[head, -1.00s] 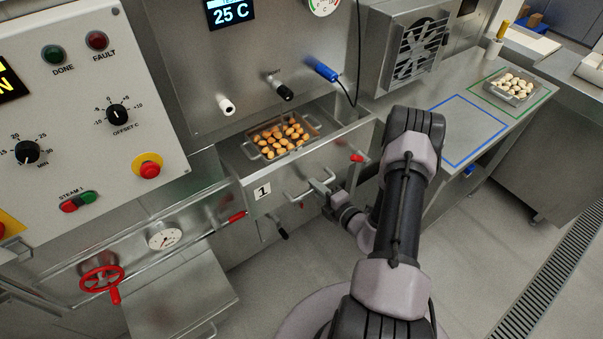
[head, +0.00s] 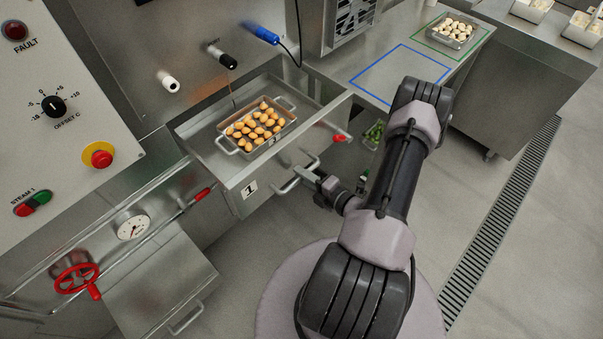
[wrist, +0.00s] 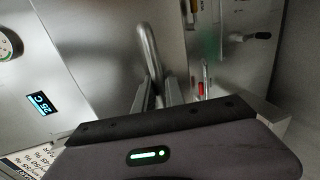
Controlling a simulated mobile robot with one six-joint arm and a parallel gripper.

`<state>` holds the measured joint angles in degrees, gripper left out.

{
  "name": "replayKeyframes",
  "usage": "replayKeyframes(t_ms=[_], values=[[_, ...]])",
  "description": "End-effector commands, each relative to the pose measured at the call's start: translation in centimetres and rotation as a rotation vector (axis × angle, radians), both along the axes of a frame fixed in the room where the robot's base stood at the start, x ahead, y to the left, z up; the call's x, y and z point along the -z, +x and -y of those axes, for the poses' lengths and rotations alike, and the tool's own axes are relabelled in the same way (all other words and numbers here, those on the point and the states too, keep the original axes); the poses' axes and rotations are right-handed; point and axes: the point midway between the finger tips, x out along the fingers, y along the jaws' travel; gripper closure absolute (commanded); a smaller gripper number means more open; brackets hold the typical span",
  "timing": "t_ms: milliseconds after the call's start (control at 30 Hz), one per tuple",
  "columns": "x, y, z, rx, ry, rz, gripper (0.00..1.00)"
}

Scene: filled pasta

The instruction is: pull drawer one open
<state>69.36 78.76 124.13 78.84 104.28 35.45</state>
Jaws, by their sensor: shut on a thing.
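Drawer one (head: 218,180), a steel drawer with a "1" plate on its front, stands well out of the cabinet in the head view. Inside it sits a wire-handled tray (head: 228,148) of browned filled pasta. My gripper (head: 308,176) is shut on the drawer's bar handle (head: 284,187) at the front. The wrist view shows the curved handle (wrist: 149,50) between my gripper's fingers (wrist: 158,92). The exact finger contact is partly hidden by the wrist housing.
A blue-outlined area (head: 402,75) on the counter is empty. A tray of pale pasta (head: 453,31) sits in the green outline. Open floor lies to the right.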

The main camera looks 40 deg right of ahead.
Motion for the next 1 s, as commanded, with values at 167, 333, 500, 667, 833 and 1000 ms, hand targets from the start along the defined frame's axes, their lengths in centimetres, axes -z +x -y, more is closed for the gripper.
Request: replayKeyframes(t_ms=[167,333,500,667,833,1000], values=[[0.0,0.0,0.0,0.001,0.0,0.0,1.0],[0.0,0.0,0.0,0.001,0.0,0.0,0.65],[0.0,0.0,0.0,0.001,0.0,0.0,0.65],[-0.2,-0.6,0.2,0.004,0.001,-0.001,0.65],[-1.2,-4.4,0.4,0.011,0.003,-0.001,0.65],[-2.4,-9.9,0.6,0.012,0.0,0.001,0.65]])
